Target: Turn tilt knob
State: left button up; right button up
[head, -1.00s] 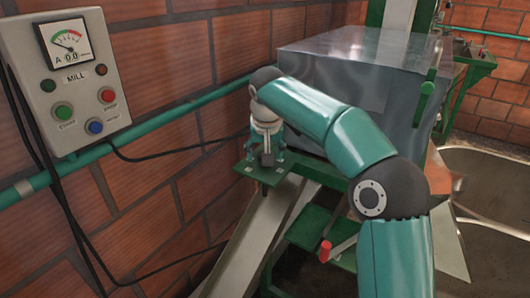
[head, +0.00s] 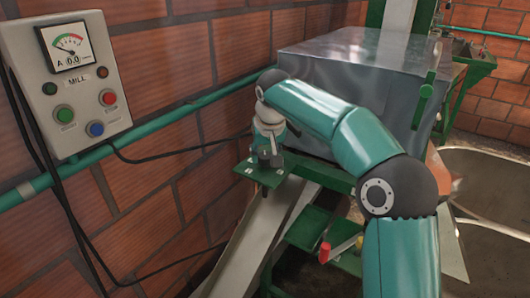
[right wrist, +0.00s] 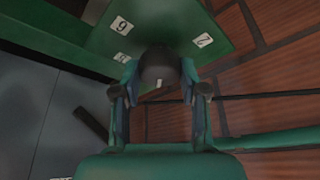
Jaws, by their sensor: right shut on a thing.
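The tilt knob (right wrist: 158,68) is dark and round, with a small white mark, and shows between my fingers in the right wrist view. It sits at a green plate (right wrist: 160,22) with white number labels; the plate also shows in the head view (head: 247,171), sticking out near the brick wall. My right gripper (right wrist: 158,84) is shut on the knob, one finger on each side. In the head view my right gripper (head: 269,152) points down at the plate and mostly hides the knob. My left gripper is not in view.
A green pipe (head: 190,108) runs along the wall. A metal housing (head: 350,55) stands behind my right arm. A red-handled lever (head: 325,252) and a chute (head: 255,235) lie below.

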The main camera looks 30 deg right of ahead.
jog(key=n+p, duration=0.1)
jog(key=n, duration=0.1)
jog(key=n+y+p, duration=0.1)
jog(key=n, duration=0.1)
jog(key=n+y+p, duration=0.1)
jog(key=n+p, duration=0.1)
jog(key=shift+d+r+t, duration=0.15)
jog(key=shift+r+t, duration=0.1)
jog(key=shift+t, duration=0.05)
jog(key=n+y+p, duration=0.1)
jog(key=n+p, duration=0.1)
jog(key=n, duration=0.2)
jog(key=shift+f+y, duration=0.15)
jog(key=shift+y, duration=0.25)
jog(key=shift+p, duration=0.3)
jog(key=o, duration=1.1)
jog(key=shift+f+g, duration=0.1)
jog(key=shift+g, duration=0.3)
jog(key=v, duration=1.2)
jog(key=shift+d, duration=0.1)
jog(key=shift+f, duration=0.1)
